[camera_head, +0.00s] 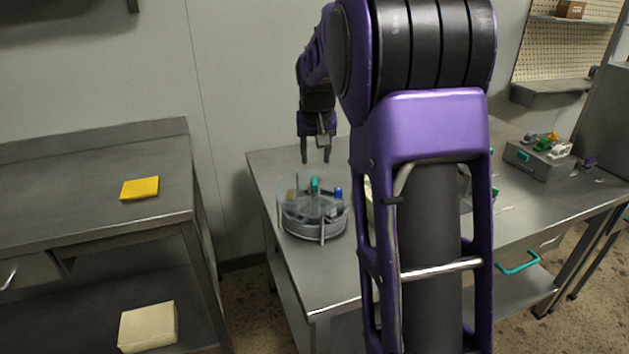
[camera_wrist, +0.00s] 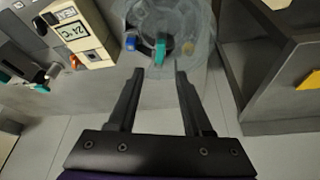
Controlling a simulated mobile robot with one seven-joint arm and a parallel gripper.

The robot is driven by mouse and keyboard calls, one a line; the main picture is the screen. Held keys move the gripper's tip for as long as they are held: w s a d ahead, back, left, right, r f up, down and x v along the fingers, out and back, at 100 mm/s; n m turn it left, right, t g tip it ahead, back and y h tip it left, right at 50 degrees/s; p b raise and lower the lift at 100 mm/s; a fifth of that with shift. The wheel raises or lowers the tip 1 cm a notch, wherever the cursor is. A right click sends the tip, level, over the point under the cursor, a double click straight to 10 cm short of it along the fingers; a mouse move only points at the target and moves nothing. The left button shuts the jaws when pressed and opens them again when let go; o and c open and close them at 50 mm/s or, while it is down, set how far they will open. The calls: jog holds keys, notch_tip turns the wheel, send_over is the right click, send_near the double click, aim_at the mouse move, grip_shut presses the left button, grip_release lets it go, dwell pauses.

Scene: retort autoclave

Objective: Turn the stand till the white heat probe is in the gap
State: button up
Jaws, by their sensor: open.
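The round grey stand (camera_head: 300,226) sits near the left end of the steel table, inside a clear guard with upright posts. On it are a tan item (camera_head: 292,195), a teal item (camera_head: 315,184), a blue item (camera_head: 338,194) and a pale item (camera_head: 333,211), which may be the white heat probe. I cannot make out the guard's gap. My gripper (camera_head: 316,158) points down, open and empty, above the stand's far side. In the wrist view the teal item (camera_wrist: 160,50) shows just beyond and between my fingertips (camera_wrist: 159,72), with the blue item (camera_wrist: 130,41) to its left.
A boxy device with a display (camera_wrist: 80,32) stands on the table beside the stand. A grey box with coloured items (camera_head: 540,157) is at the table's right. A separate left bench holds a yellow pad (camera_head: 140,188). My arm hides the table's middle.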

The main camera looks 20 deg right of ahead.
aim_at(315, 180)
jog(key=b+x, duration=0.1)
jog(key=x, duration=0.8)
jog(key=shift+w+f, duration=0.2)
jog(key=shift+f, duration=0.1)
jog(key=shift+c, duration=0.3)
grip_shut()
dwell(0.6)
